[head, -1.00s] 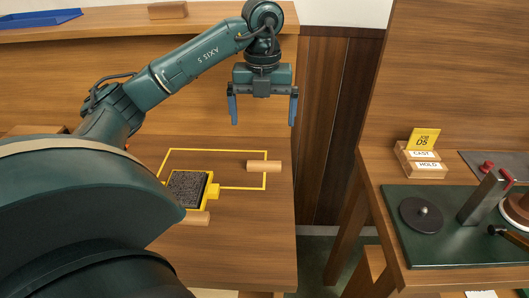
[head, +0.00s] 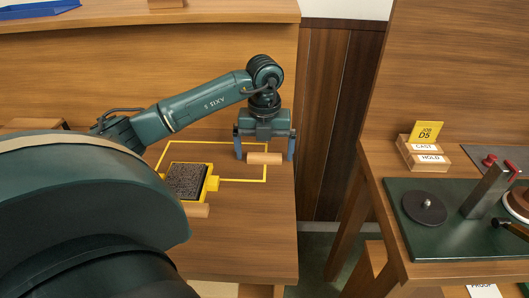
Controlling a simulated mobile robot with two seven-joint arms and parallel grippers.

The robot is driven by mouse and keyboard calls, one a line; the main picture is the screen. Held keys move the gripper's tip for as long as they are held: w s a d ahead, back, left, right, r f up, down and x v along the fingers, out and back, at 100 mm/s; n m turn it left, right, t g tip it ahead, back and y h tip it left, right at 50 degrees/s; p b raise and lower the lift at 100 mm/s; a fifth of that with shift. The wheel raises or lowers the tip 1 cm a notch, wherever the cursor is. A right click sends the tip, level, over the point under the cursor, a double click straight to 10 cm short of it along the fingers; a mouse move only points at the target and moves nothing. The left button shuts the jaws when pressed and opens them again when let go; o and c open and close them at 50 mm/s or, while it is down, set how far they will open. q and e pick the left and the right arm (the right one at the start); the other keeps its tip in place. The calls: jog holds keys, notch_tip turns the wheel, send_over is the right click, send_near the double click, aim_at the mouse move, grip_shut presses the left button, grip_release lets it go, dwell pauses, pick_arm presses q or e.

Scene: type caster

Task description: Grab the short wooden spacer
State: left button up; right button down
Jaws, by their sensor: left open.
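A short wooden spacer (head: 265,159), a pale block, lies across the right side of the yellow outline on the left bench. My left gripper (head: 264,155) is open, pointing down, with one finger to the left of the spacer and the other to its right. Whether the fingers touch it cannot be told. A second pale wooden piece (head: 196,210) lies by the front edge of the yellow-framed tray, partly hidden by my arm. My right gripper is not in view.
The yellow-framed tray (head: 211,184) with dark content sits left of the spacer. A gap separates the benches.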

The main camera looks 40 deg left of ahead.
pick_arm(q)
jog(key=shift+f, duration=0.2)
jog(key=shift+c, duration=0.6)
jog(key=c, duration=0.9)
jog(key=shift+r, duration=0.15)
